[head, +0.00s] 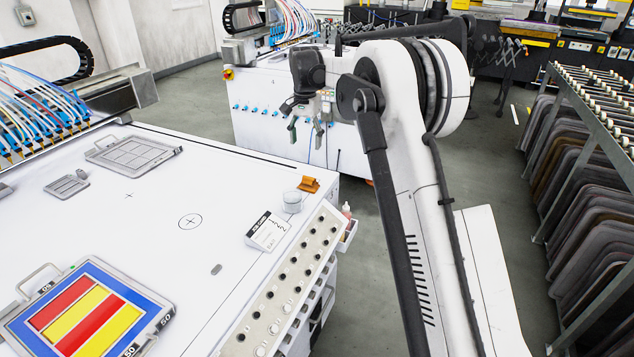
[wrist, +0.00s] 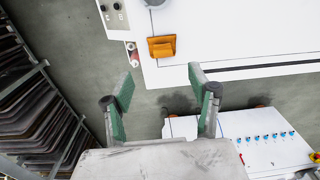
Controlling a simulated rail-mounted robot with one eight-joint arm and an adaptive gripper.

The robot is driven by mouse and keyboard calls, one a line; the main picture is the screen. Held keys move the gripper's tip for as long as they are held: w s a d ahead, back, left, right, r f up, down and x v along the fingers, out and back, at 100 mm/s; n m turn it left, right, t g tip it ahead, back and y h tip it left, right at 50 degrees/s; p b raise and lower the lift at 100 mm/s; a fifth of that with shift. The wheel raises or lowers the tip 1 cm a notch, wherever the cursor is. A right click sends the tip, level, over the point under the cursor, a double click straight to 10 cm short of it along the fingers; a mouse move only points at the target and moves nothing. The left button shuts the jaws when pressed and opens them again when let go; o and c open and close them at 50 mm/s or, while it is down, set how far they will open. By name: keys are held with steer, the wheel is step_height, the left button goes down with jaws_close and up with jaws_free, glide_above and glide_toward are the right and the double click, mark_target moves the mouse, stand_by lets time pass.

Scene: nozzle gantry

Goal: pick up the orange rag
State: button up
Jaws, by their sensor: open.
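The orange rag (head: 309,185) lies folded on the white gantry table (head: 160,240), close to its far right corner. It also shows in the wrist view (wrist: 162,47), near the table edge, above the gap between my fingers. My gripper (head: 306,133) hangs in the air beyond the table's far edge, apart from the rag. In the wrist view my gripper (wrist: 160,82) is open with its two green fingers spread, and nothing is between them.
A round white container (head: 292,202) stands beside the rag, with a labelled box (head: 267,231) nearer. A small side tray with a red-capped bottle (head: 346,210) hangs off the table edge. A second white machine (head: 270,120) stands behind. A rack of dark screens (head: 590,170) is at right.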

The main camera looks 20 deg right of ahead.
step_height(320, 180, down, 2)
steer(key=w+d+f, duration=0.1)
steer(key=w, duration=0.1)
glide_toward(309, 177)
steer(key=shift+m, duration=0.3)
step_height(309, 177, down, 5)
steer(key=shift+f, duration=0.25)
steer(key=shift+w+f+p, duration=0.2)
steer(key=shift+f+p, duration=0.15)
steer(key=shift+f, duration=2.2)
steer(key=c, duration=1.3)
steer(key=shift+c, duration=0.2)
steer(key=shift+r, duration=0.1)
